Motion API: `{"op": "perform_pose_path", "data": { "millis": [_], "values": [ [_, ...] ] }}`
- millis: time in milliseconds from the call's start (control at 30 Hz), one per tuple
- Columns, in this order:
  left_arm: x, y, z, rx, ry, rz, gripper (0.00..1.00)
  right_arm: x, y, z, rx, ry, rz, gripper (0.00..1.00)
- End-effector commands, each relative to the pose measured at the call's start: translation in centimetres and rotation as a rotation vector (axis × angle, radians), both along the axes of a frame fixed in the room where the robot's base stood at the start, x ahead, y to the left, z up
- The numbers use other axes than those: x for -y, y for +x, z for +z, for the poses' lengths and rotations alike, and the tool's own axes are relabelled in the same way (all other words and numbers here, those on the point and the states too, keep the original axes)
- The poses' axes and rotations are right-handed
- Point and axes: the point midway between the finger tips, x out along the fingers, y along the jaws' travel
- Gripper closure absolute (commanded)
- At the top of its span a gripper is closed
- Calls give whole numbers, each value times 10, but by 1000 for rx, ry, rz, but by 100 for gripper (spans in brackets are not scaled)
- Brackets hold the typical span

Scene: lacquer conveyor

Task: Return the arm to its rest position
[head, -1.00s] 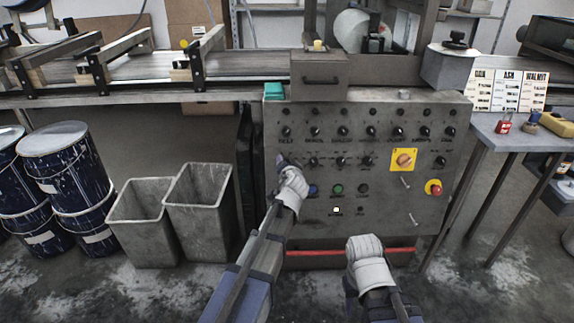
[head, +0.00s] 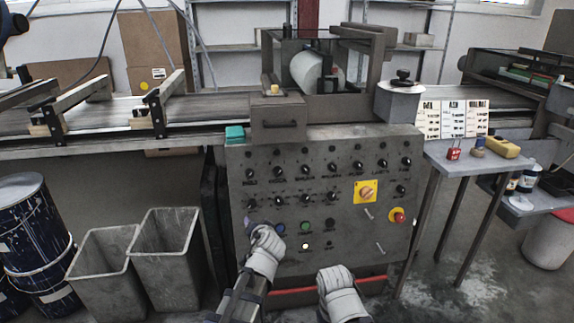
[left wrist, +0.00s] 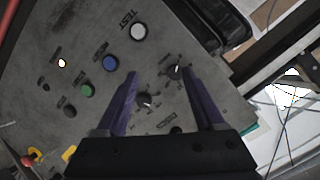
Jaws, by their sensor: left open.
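My left gripper (head: 250,226) is in front of the lower left part of the grey control panel (head: 330,150) in the head view. In the left wrist view its two purple fingers (left wrist: 158,80) are apart with nothing held between them. A black knob (left wrist: 146,100) shows between and beyond the fingers, and another knob (left wrist: 175,72) shows near the right finger. Whether the fingers touch the panel is unclear. My right arm (head: 340,290) is low in front of the panel's bottom edge; its fingertips are hidden.
The panel carries a blue button (left wrist: 110,63), a green button (left wrist: 86,90), a lit white lamp (head: 305,246), a yellow-backed rotary switch (head: 366,192) and a red emergency stop (head: 399,216). Grey bins (head: 165,258) stand at left, a side table (head: 470,160) at right.

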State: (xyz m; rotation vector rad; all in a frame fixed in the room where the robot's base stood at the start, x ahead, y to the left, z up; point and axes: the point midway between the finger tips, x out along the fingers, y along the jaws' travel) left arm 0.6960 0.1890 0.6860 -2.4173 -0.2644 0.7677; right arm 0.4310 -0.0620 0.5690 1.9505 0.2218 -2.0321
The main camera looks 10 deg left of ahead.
Motion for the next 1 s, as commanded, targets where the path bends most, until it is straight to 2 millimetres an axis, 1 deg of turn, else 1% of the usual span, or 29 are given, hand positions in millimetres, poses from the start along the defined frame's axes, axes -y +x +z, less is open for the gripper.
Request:
{"op": "perform_pose_path", "data": {
  "millis": [33,67,100,133,167,200,267,300,433,600,633,667,867,967,1000],
  "values": [
    [10,-22,-16,-77,-40,24,30,0,0,0,0,0,0,50],
    [16,-36,-28,-134,-66,43,30,0,0,0,0,0,0,50],
    [27,-57,-44,-219,-103,62,30,0,0,0,0,0,0,50],
    [35,-73,-55,-286,-130,74,30,0,0,0,0,0,0,50],
    [43,-89,-65,-349,-153,84,30,0,0,0,0,0,0,50],
    [53,-109,-76,-429,-181,92,30,0,0,0,0,0,0,50],
    [67,-138,-90,-539,-213,96,30,0,0,0,0,0,0,50],
    [76,-155,-96,-606,-232,96,30,0,0,0,0,0,0,50],
    [102,-207,-110,-799,-276,82,30,0,0,0,0,0,0,50],
    [129,-271,-116,-1030,-313,43,30,0,0,0,0,0,0,50],
    [129,-269,-103,-1032,-314,45,30,0,0,14,0,0,0,50],
    [128,-267,-94,-1028,-314,47,30,0,0,23,0,0,0,50],
    [128,-266,-52,-1023,-315,48,30,0,0,64,-1,2,-1,50],
    [128,-266,-26,-1023,-316,49,30,0,0,90,-1,2,-1,50],
    [128,-266,-13,-1022,-316,49,30,-1,0,103,-1,3,-1,50]
  ]
}}
